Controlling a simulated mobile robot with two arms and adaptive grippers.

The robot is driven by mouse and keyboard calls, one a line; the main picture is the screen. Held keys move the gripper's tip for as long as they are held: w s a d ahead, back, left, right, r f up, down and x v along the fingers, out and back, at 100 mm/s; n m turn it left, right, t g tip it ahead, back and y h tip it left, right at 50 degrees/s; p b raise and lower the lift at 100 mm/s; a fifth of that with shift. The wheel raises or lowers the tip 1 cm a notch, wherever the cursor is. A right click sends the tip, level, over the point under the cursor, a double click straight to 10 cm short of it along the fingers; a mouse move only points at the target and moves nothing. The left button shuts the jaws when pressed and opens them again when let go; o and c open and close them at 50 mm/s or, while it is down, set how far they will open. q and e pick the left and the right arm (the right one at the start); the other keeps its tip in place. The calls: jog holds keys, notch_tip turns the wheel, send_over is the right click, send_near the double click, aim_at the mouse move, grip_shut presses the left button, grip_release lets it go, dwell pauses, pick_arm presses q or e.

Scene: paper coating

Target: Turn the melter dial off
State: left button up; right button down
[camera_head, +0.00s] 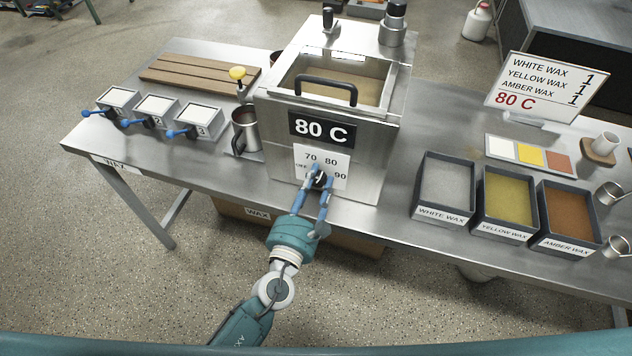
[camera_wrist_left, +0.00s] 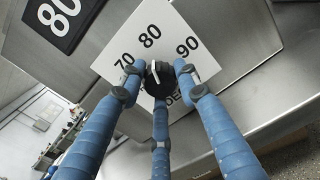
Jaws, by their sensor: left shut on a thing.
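The melter (camera_head: 384,158) is a steel box on the bench, with an "80 C" display (camera_head: 321,129) on its front. Below it is a white dial plate (camera_head: 335,158) marked 70, 80 and 90, with other lettering partly covered. The black dial (camera_head: 319,180) sits on this plate, and it also shows in the left wrist view (camera_wrist_left: 159,78). My left gripper (camera_head: 320,176) is shut on the dial, with its blue fingers around it. The exact dial setting is hard to read. My right gripper is not in view.
Trays of white wax (camera_head: 445,190), yellow wax (camera_head: 507,205) and amber wax (camera_head: 569,219) stand to the right. Several small square units (camera_head: 157,107) with blue handles and a wooden slatted board (camera_head: 200,75) are to the left. A metal jug (camera_head: 246,131) stands close beside the melter.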

pick_arm(q)
jog(key=n+b, duration=0.2)
jog(key=n, duration=0.4)
jog(key=shift+f+b, duration=0.1)
jog(key=shift+b, duration=0.25)
jog(key=n+b, duration=0.2)
jog(key=n, duration=0.4)
jog(key=n+b, duration=0.1)
jog(key=n, duration=0.4)
jog(key=shift+n+b, duration=0.3)
jog(key=shift+n, duration=0.1)
jog(key=n, duration=0.4)
jog(key=shift+n, duration=0.4)
jog(key=o, duration=1.1)
jog(key=shift+o, duration=0.2)
jog(key=v, duration=1.2)
